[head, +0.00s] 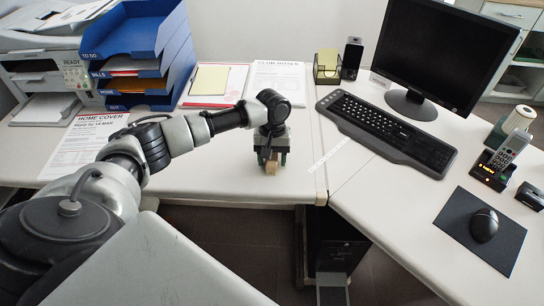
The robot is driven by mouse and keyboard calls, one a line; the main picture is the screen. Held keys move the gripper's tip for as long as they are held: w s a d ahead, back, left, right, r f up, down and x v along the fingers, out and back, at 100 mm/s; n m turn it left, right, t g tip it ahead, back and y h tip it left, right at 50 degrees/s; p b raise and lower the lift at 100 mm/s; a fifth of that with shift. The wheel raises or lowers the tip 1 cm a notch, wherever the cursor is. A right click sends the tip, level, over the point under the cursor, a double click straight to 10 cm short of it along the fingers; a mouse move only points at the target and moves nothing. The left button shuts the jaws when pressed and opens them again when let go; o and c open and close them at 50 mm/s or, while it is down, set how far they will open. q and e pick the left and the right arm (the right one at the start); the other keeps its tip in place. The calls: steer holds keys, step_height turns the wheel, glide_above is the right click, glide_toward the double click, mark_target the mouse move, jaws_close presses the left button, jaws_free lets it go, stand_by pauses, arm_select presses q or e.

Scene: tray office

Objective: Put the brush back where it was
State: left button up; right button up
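My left gripper (271,160) points down over the white desk (220,175), left of the seam between the two desk tops and near the front edge. A small tan, wood-coloured piece (271,168) shows between its dark fingers; it looks like part of the brush. The fingers appear closed on it, and the gripper hides the rest. I cannot tell whether the piece touches the desk. My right gripper is not in view.
Blue letter trays (135,45), a printer (45,50) and papers (285,82) stand behind. On the right are a keyboard (385,130), a monitor (430,50), a cordless phone (505,155) and a mouse (483,225) on a dark pad (500,250).

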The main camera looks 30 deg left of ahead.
arm_select(q)
steer(key=shift+r, duration=0.1)
steer(key=r, duration=0.4)
steer(key=w+r, duration=0.1)
steer(key=r, duration=0.3)
steer(key=a+r+p, duration=0.1)
steer(key=r, duration=0.3)
steer(key=shift+w, duration=0.3)
